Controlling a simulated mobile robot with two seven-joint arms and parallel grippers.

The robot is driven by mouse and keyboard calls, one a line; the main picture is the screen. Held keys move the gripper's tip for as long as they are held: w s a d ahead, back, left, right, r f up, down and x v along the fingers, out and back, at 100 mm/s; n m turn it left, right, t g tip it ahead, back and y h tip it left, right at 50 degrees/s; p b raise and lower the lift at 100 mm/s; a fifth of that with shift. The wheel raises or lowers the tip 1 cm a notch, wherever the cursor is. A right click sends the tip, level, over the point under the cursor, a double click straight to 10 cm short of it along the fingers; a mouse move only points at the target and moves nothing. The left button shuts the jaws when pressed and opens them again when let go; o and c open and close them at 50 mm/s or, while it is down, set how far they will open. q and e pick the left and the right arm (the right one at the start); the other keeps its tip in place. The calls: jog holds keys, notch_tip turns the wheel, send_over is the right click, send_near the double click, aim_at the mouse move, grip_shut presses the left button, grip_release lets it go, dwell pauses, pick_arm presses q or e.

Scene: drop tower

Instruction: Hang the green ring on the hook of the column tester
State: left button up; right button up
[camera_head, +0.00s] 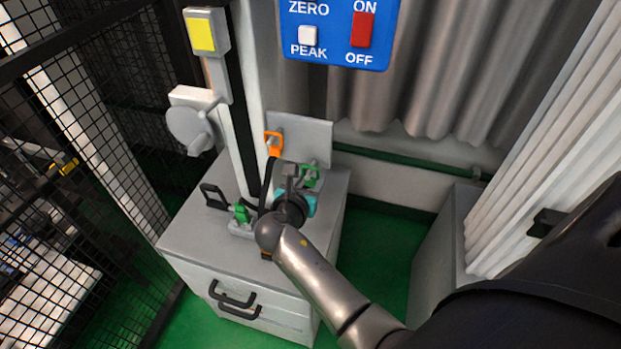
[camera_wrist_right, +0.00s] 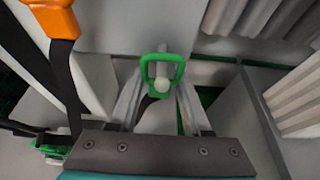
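The green ring (camera_head: 310,176) hangs on a peg of a grey upright panel (camera_head: 303,138) on the cabinet top. In the right wrist view the ring (camera_wrist_right: 162,70) is a rounded square loop around a pale, ball-ended peg. My right gripper (camera_wrist_right: 160,95) is open, with a finger on each side of the ring; contact cannot be told. In the head view my right gripper (camera_head: 300,180) partly hides the ring. The column tester (camera_head: 240,110) is a tall black-and-white column with a yellow-faced box. I cannot clearly make out its hook. My left gripper is not in view.
A green clamp-like part (camera_head: 241,212) and a black loop (camera_head: 213,196) are by the column's foot. The grey cabinet (camera_head: 190,236) has black handles. A mesh fence (camera_head: 80,130) is left, a blue switch panel (camera_head: 335,35) above.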

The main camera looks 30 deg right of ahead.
aim_at(310, 185)
grip_shut()
jog(key=shift+c, duration=1.7)
grip_release()
jog(key=shift+r+p, duration=0.4)
jog(key=shift+p, duration=0.35)
jog(key=shift+p, duration=0.4)
jog(key=shift+a, duration=0.1)
jog(key=shift+s+a+p, duration=1)
jog(key=shift+s+a, duration=0.9)
jog(key=shift+a, duration=0.2)
